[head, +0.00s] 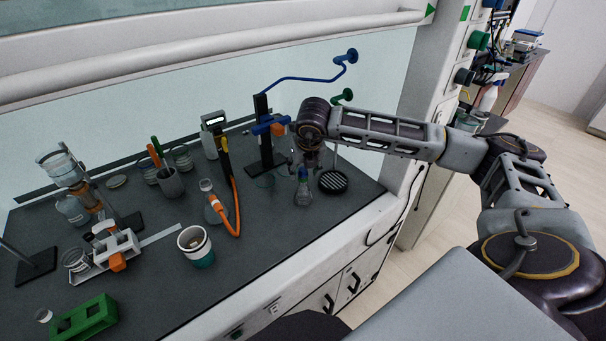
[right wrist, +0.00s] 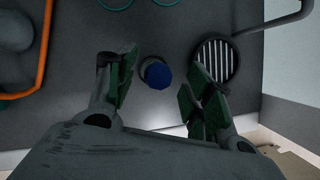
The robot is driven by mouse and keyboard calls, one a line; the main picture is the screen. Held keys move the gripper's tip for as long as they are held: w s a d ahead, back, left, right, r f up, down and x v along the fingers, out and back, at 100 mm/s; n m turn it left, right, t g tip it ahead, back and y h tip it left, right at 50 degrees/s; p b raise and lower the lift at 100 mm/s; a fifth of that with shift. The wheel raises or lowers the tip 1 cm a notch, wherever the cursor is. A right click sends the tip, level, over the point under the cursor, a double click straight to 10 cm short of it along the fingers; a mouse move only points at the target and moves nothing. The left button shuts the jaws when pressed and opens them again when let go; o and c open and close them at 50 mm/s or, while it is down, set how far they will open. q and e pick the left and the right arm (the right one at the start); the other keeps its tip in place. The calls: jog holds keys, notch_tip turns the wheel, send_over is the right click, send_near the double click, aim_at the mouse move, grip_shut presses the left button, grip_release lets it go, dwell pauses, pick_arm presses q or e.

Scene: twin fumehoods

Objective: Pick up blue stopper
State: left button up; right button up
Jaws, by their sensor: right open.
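The blue stopper (right wrist: 158,74) shows as a dark blue round top between the open fingers of my right gripper (right wrist: 160,90) in the right wrist view. In the head view the stopper (head: 303,173) sits in the neck of a small clear flask (head: 303,194) on the dark worktop. My right gripper (head: 310,160) is just above it, pointing down, with its fingers open and partly hidden by the wrist. In the wrist view neither finger clearly touches the stopper. My left gripper is not in view.
A round black slotted disc (head: 334,181) lies close right of the flask. A black stand (head: 266,150) with a blue clamp is behind it. An orange tube (head: 236,208), a white-and-teal cup (head: 195,246) and a green rack (head: 86,318) are to the left. The front worktop is partly clear.

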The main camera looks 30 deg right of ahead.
aim_at(303, 170)
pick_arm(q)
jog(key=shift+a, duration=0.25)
pick_arm(e)
jog(key=shift+c, duration=1)
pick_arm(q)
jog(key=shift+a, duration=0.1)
pick_arm(e)
jog(key=c, duration=0.7)
jog(key=shift+r, duration=0.1)
jog(key=shift+r, duration=0.75)
notch_tip(303, 170, up, 7)
jog(key=shift+w+f+b, duration=0.1)
jog(key=shift+b, duration=0.55)
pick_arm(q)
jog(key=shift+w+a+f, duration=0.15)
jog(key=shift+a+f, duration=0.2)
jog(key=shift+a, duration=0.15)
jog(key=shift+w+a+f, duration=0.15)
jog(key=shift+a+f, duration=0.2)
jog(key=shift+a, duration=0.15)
pick_arm(e)
jog(key=shift+r, duration=0.8)
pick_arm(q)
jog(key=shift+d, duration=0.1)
